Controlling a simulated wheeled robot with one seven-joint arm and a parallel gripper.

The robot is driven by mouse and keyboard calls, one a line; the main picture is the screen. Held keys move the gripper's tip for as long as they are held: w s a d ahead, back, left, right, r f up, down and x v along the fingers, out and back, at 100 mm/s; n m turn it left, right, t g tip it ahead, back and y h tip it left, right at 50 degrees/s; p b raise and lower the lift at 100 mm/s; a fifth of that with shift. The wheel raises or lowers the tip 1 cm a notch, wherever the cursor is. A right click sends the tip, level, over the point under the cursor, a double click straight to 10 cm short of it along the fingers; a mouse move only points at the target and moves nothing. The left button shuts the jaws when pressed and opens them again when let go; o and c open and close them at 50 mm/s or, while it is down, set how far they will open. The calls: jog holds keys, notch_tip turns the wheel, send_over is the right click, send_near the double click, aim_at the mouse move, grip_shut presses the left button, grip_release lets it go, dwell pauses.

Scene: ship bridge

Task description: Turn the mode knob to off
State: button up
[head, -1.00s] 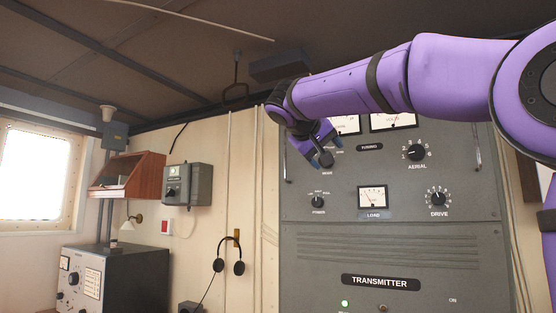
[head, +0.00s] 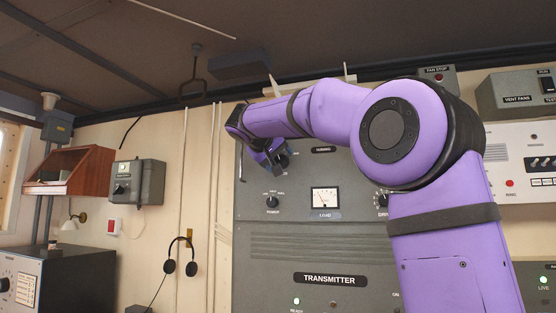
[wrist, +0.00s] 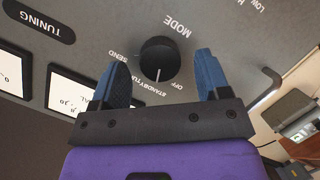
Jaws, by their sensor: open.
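The mode knob (wrist: 160,62) is a round black knob with a white pointer line on the grey transmitter panel (wrist: 215,25). In the wrist view its pointer is toward the crowded STANDBY and TUNE lettering, beside the OFF label (wrist: 192,88); which of the two it marks I cannot tell. My gripper (wrist: 162,58) is open, with one blue finger on each side of the knob in the picture. I see no contact, and the depth of the fingertips around the knob is unclear. In the head view my gripper (head: 270,153) is at the panel's upper left, partly covering the knob.
The power knob (head: 271,201) and load meter (head: 325,200) are just below. A tuning label (wrist: 40,20) and white meters (wrist: 75,92) are near in the wrist view. Headphones (head: 181,262) hang on the wall at left. A grey wall box (head: 137,182) is further left.

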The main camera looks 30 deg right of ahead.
jog(key=shift+w+d+f, duration=0.1)
jog(key=shift+w+d, duration=0.1)
jog(key=shift+d, duration=0.1)
jog(key=shift+c, duration=0.5)
jog(key=c, duration=0.8)
jog(key=n+h, duration=0.1)
jog(key=n, duration=0.2)
jog(key=shift+a+f+g, duration=0.1)
jog(key=shift+g, duration=0.3)
jog(key=shift+w+f+n+g+h, duration=0.1)
jog(key=shift+n+g+h, duration=0.2)
jog(key=shift+n+h, duration=0.9)
jog(key=shift+n+y, duration=0.3)
jog(key=shift+n, duration=0.2)
